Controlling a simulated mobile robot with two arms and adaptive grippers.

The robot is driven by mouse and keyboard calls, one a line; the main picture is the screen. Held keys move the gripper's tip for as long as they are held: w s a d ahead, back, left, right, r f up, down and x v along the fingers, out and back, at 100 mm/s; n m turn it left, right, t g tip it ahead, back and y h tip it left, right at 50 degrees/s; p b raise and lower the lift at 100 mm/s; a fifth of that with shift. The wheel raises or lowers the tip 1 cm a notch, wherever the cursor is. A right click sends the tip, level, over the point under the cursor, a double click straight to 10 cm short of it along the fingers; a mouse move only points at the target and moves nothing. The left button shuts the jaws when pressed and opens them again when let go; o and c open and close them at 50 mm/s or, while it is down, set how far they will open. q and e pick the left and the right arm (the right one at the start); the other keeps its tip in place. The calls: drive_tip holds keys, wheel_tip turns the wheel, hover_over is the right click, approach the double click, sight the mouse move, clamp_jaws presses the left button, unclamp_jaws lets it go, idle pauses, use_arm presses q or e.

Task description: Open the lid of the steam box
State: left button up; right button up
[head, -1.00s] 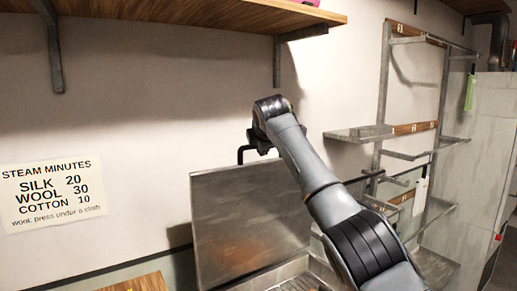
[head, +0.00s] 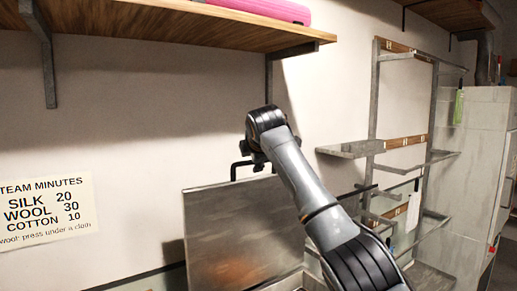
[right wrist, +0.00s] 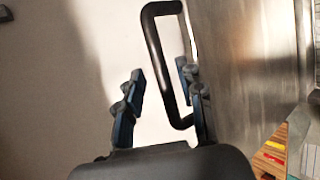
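The steam box's lid (head: 240,238) is a grey metal panel that stands raised, close to upright, in front of the wall in the head view. Its black handle (head: 234,171) shows at the top edge, and a loop of it shows in the right wrist view (right wrist: 157,55). My right gripper (head: 256,160) is beside the handle at the lid's top. Its two fingers (right wrist: 160,72) are spread, with a handle bar between them and a gap to the left finger. Most of the box below is out of the picture or behind my right arm. My left gripper is not in view.
A metal wall rack (head: 375,100) and a pale cabinet (head: 470,170) stand on the right. A steam-minutes sign (head: 45,210) is on the left wall.

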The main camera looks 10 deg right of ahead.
drive_tip(key=d+v, duration=0.1)
drive_tip(key=v, duration=0.9)
drive_tip(key=shift+a+r, duration=0.15)
drive_tip(key=shift+a, duration=0.25)
